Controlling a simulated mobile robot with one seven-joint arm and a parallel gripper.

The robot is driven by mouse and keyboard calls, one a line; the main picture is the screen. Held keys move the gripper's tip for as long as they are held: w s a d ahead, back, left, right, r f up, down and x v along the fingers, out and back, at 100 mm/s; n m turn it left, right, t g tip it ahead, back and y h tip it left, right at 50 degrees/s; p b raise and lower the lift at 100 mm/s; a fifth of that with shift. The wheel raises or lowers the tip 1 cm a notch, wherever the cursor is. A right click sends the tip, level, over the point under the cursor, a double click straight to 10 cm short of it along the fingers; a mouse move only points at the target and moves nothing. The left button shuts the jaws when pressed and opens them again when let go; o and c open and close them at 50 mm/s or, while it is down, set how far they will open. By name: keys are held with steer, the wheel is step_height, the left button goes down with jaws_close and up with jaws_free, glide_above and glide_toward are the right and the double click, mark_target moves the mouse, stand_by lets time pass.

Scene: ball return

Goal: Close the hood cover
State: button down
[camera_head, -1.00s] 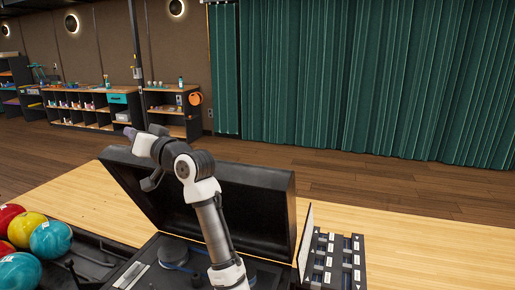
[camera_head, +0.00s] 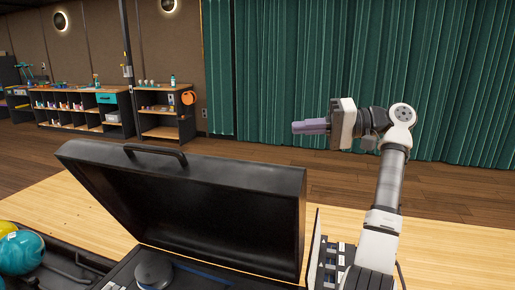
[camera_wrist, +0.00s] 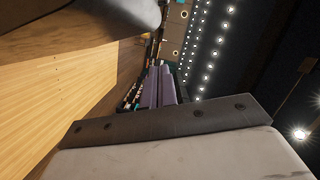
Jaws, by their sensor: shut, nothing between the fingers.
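The hood cover (camera_head: 200,203) is a large black lid with a handle (camera_head: 155,153) on its top edge. It stands open, tilted back over the dark ball return machine (camera_head: 125,274). My gripper (camera_head: 296,127) is raised above and to the right of the lid, apart from it, with its purple fingers pointing left. The fingers are shut and empty. In the wrist view the purple fingers (camera_wrist: 159,88) lie together, and the lid cannot be clearly made out there.
Bowling balls (camera_head: 21,252) sit at the lower left. A small rack of dark parts (camera_head: 328,254) stands right of the lid, partly behind my arm. Light wooden flooring (camera_head: 440,262) lies around the machine. Shelves (camera_head: 165,115) and a green curtain (camera_head: 270,70) stand far back.

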steer(key=shift+s+a+f+p, duration=0.2)
steer(key=shift+s+a+f, duration=0.2)
steer(key=shift+a, duration=1.35)
steer(key=shift+s+a+f+p, duration=0.2)
steer(key=shift+s+a+f, duration=0.2)
steer(key=shift+a, duration=1.4)
steer(key=shift+s+a+f+p, duration=0.2)
steer(key=shift+s+a+f, duration=0.15)
steer(key=shift+a, duration=1.4)
